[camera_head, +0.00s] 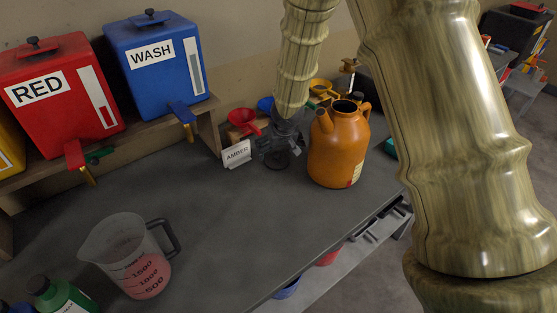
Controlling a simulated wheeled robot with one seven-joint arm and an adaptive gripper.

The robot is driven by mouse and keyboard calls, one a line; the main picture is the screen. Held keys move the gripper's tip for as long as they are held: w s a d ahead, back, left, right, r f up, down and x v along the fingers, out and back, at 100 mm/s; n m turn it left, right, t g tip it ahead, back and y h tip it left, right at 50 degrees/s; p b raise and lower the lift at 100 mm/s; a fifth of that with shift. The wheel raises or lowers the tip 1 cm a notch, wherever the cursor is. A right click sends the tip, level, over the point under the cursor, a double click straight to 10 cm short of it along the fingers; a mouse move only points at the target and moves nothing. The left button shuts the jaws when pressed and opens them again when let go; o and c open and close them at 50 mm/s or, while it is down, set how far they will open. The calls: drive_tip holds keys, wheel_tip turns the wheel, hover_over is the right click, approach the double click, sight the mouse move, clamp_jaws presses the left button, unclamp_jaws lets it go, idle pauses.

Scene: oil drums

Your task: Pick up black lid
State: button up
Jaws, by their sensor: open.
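A small dark round thing (277,163), which looks like the black lid, lies on the grey bench just left of the orange jug. My gripper (282,153) points down directly above it, with its fingers close around or just over it; I cannot tell whether they touch it. The gripper is open and partly hides the lid. The orange jug (338,150) stands upright to the right of the gripper, with a dark, uncovered mouth on top.
An AMBER card (236,154) and a red funnel (243,121) are close left of my gripper. Red (60,95) and blue (160,65) drums sit on a shelf. A measuring jug (130,255) stands front left. The bench middle is clear.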

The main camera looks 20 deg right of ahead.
sight(277, 155)
drive_tip(key=w+f+p, duration=0.1)
drive_tip(key=w+f, duration=0.3)
drive_tip(key=shift+w+d+f, duration=0.1)
drive_tip(key=shift+f, duration=0.45)
drive_tip(key=shift+s+d+p, duration=0.2)
drive_tip(key=shift+s+p, duration=0.1)
drive_tip(key=shift+s, duration=0.45)
drive_tip(key=shift+w+f, duration=0.7)
drive_tip(key=shift+w, duration=0.05)
drive_tip(key=shift+w+a, duration=0.1)
drive_tip(key=shift+c, duration=0.7)
drive_tip(key=shift+r, duration=0.1)
drive_tip(key=c, duration=0.4)
drive_tip(key=shift+s+r, duration=0.25)
drive_tip(key=shift+s, duration=0.2)
drive_tip(key=c, duration=0.4)
drive_tip(key=shift+w+f, duration=0.1)
drive_tip(key=shift+f, duration=0.05)
